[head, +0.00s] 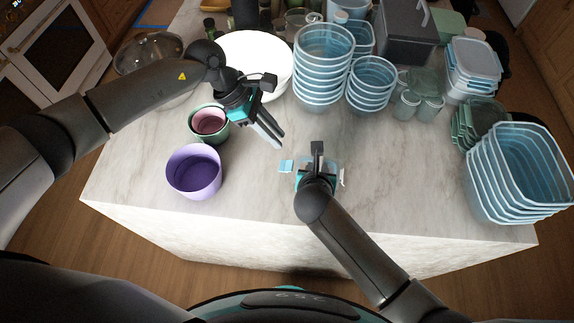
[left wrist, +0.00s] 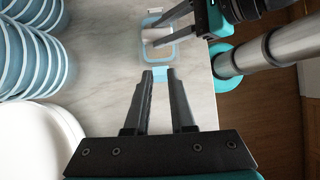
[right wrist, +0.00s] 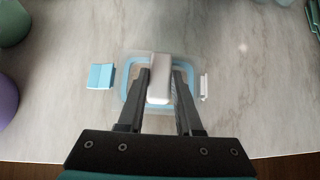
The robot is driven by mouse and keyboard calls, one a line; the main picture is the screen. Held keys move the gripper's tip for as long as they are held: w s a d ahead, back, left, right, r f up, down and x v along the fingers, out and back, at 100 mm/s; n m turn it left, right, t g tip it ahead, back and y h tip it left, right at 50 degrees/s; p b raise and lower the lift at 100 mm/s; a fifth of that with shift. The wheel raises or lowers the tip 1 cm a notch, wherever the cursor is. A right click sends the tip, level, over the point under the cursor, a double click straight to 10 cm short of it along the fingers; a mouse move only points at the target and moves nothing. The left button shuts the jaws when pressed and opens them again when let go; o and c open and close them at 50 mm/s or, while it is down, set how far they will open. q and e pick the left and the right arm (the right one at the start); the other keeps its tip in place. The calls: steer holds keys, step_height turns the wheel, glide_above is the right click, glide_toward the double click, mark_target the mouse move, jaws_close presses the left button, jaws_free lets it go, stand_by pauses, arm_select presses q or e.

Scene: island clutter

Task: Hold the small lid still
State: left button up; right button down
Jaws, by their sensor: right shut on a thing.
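The small lid (right wrist: 131,98) lies on the counter near its front edge. It is clear with a blue inner rim, a light blue flap (right wrist: 101,76) on its left and a white flap (right wrist: 204,87) on its right. My right gripper (right wrist: 160,80) is over it, shut on the white raised block (right wrist: 159,65) at its middle. The lid also shows in the left wrist view (left wrist: 160,57), and in the head view (head: 287,166) my right arm partly hides it. My left gripper (head: 279,143) is open and empty, behind and left of the lid; its fingers show apart (left wrist: 160,77).
A purple bowl (head: 194,172) and a green pot (head: 197,131) stand left. More stacked tubs (head: 520,175) stand far right. The counter right of the lid is clear (head: 400,170).

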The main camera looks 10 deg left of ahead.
arm_select(q)
steer(key=shift+v, duration=2.15)
steer(key=shift+o, duration=0.3)
steer(key=o, duration=0.5)
steer(key=v, duration=1.2)
